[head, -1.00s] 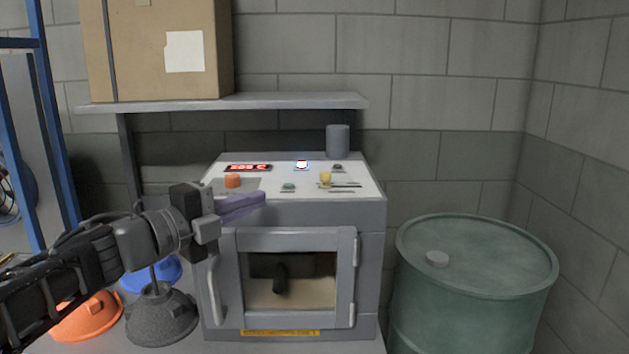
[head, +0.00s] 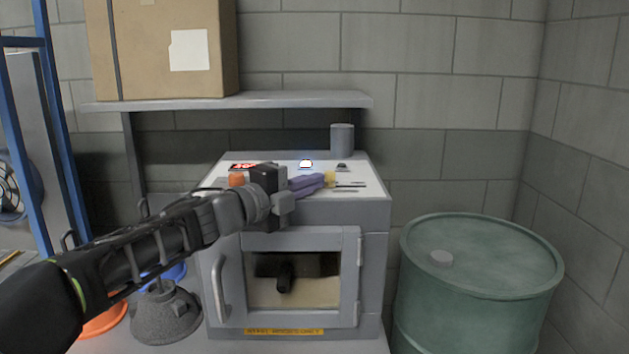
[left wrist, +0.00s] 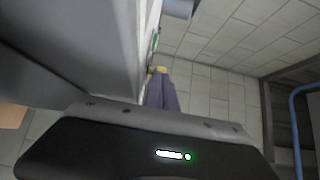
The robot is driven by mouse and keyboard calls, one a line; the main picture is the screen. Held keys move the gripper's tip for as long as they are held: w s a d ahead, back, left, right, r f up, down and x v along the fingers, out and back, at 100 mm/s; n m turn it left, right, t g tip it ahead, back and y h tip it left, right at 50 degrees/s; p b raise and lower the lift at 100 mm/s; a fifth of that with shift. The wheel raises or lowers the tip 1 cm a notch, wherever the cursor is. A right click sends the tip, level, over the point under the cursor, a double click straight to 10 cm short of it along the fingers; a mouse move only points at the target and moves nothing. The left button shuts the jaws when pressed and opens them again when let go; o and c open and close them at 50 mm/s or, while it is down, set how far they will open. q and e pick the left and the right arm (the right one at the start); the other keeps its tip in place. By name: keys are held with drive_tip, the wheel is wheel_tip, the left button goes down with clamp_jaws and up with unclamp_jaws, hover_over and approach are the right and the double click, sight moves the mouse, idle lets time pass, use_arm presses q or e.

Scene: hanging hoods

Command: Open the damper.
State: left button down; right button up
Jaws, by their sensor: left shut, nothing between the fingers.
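A grey oven-like cabinet (head: 376,217) has a white top panel with controls. A small yellow knob (head: 330,178) sits by a dark slot at the panel's right front; no label shows, so I cannot confirm it is the damper. My left gripper (head: 321,181) reaches over the panel from the left, its purple fingers shut and empty. Their tips are at the knob's left side, touching or nearly so. In the left wrist view the yellow knob (left wrist: 157,70) shows just beyond the fingertips. My left gripper hides part of the panel. My right gripper is not in view.
A grey pipe stub (head: 342,139) stands at the cabinet's back right. An orange knob (head: 237,179) is left of my gripper. A shelf (head: 300,100) with a cardboard box (head: 165,80) is above. A green drum (head: 480,265) stands right. Hoods (head: 163,312) sit lower left.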

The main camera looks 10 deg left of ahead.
sight(349, 193)
use_arm(q)
drive_tip(key=shift+w+d, duration=0.25)
drive_tip(key=shift+w, duration=0.15)
drive_tip(key=d, duration=0.2)
drive_tip(key=w+d, duration=0.1)
drive_tip(key=d, duration=0.3)
drive_tip(key=shift+w+d, duration=0.15)
drive_tip(key=shift+w, duration=0.1)
drive_tip(key=shift+r, duration=0.1)
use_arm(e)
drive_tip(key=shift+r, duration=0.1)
use_arm(q)
drive_tip(key=shift+s, duration=0.1)
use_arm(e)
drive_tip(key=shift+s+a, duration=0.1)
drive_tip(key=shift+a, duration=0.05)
